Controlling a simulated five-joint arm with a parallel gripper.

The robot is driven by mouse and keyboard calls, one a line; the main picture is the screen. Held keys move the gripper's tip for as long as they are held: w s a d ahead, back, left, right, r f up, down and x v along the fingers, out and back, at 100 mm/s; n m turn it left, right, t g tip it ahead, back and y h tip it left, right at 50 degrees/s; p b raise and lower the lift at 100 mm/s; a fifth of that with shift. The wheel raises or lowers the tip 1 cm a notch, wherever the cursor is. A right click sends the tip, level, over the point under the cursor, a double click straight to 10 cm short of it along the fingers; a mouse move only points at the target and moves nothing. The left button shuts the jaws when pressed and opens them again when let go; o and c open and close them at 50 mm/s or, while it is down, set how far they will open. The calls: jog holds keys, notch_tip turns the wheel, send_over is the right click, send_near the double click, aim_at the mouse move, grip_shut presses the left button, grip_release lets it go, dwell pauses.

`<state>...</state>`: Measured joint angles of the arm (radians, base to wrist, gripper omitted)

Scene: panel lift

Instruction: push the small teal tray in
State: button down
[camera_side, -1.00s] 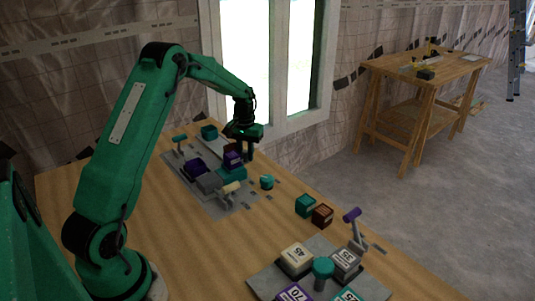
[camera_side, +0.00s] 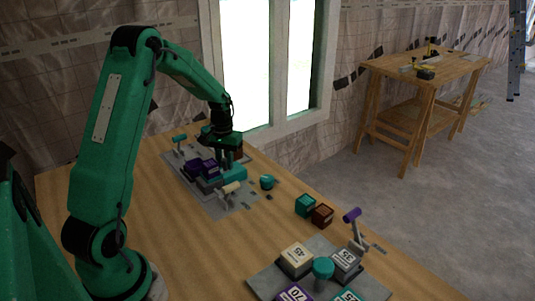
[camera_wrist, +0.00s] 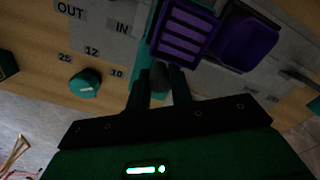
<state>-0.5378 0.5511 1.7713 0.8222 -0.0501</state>
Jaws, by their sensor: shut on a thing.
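The small teal tray (camera_side: 233,172) is on the grey panel under my gripper, partly hidden by it. In the wrist view its teal edge (camera_wrist: 147,58) shows beside a ribbed purple block (camera_wrist: 184,30). I cannot tell clearly how the knob joins the tray. The gripper also shows in the side view (camera_side: 228,155). The words OUT and IN are printed on the panel (camera_wrist: 100,42).
A purple bin (camera_wrist: 247,42) lies right of the ribbed block. A teal dial (camera_wrist: 85,83) stands on the wood by printed numbers.

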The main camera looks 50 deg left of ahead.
aim_at(222, 171)
jog(key=shift+s+a+r, duration=0.1)
jog(key=shift+s+r, duration=0.05)
jog(key=shift+s, duration=0.6)
jog(key=c, duration=1.5)
grip_release()
jog(key=shift+r, duration=3.9)
jog(key=shift+r, duration=0.1)
